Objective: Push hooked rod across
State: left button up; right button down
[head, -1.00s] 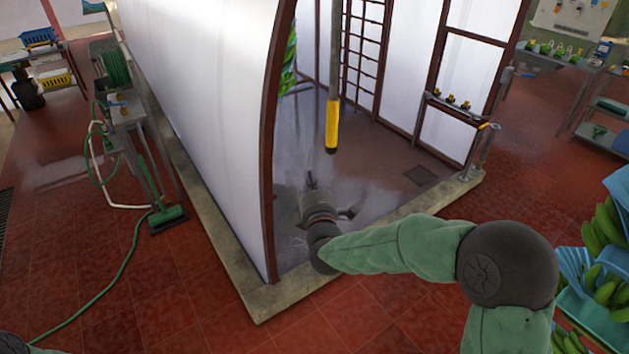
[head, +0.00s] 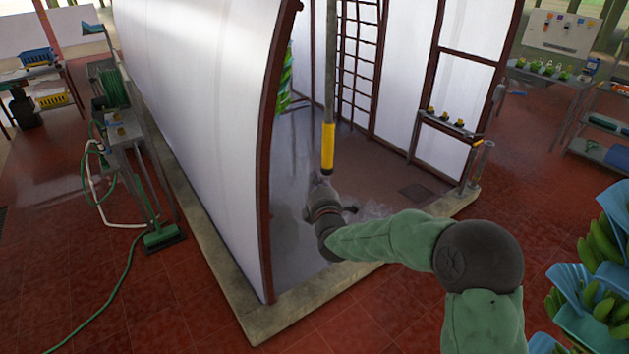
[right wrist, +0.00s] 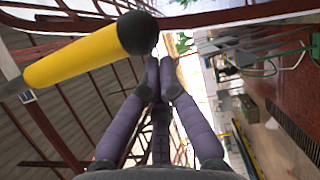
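The hooked rod hangs upright in the open bay in the head view, a grey shaft with a yellow grip (head: 328,148); its upper end is out of frame. My right gripper (head: 321,182) is just below the grip's lower end. In the right wrist view the yellow grip (right wrist: 78,58) crosses the upper left, its black end cap (right wrist: 138,32) close to the fingertips of my right gripper (right wrist: 160,65). The fingers meet at the tips with nothing between them. I cannot tell whether they touch the rod. My left gripper is not in view.
A white curved panel (head: 200,110) with a dark red frame edge (head: 267,190) stands left of my right arm. A low concrete curb (head: 300,308) edges the bay. Green bananas in blue wrap (head: 600,265) are at the right. A rack (head: 362,60) stands behind the rod.

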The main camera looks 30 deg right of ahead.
jog(key=shift+d, duration=0.1)
jog(key=w+d+b, duration=0.1)
jog(key=d+b, duration=0.7)
jog(key=d, duration=0.5)
jog(key=shift+d, duration=0.25)
